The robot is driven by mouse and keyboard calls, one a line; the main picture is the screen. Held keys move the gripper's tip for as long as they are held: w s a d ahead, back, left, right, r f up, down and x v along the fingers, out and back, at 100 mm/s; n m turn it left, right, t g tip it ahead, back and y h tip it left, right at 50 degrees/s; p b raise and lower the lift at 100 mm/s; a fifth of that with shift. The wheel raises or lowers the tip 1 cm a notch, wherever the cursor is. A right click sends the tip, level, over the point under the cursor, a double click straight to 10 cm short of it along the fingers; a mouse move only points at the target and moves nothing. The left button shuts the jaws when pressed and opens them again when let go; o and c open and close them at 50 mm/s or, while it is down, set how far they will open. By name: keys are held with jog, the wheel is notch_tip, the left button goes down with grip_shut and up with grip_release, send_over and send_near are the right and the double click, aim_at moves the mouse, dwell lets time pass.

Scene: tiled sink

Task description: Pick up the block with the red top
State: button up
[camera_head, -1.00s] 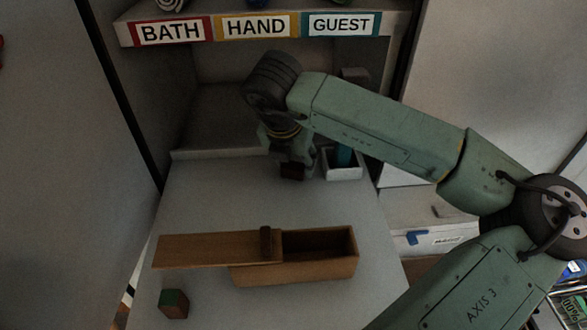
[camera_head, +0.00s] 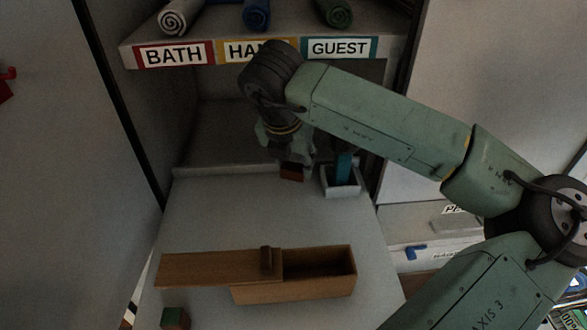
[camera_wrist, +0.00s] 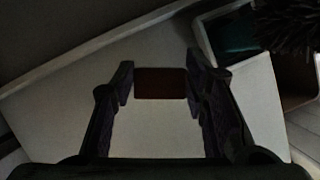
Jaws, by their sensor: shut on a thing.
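The block with the red top (camera_wrist: 160,83) shows dark red between my fingers in the wrist view. In the head view the block (camera_head: 291,173) shows a brown-orange side below my gripper (camera_head: 288,160), near the back of the white counter. My gripper, also in the wrist view (camera_wrist: 160,86), is shut on this block, with a finger at its left and right sides. Shadow hides whether the block is clear of the counter.
A small white tray (camera_head: 343,192) with a blue-teal item (camera_head: 344,167) stands just right of my gripper. A wooden box (camera_head: 300,291) with its lid (camera_head: 215,270) slid left lies in front. A green-topped block (camera_head: 174,318) is front left. A towel shelf (camera_head: 225,55) overhangs the back.

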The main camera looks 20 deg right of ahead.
aim_at(294, 166)
notch_tip(294, 166, up, 13)
jog(key=p, duration=0.1)
dwell(0.6)
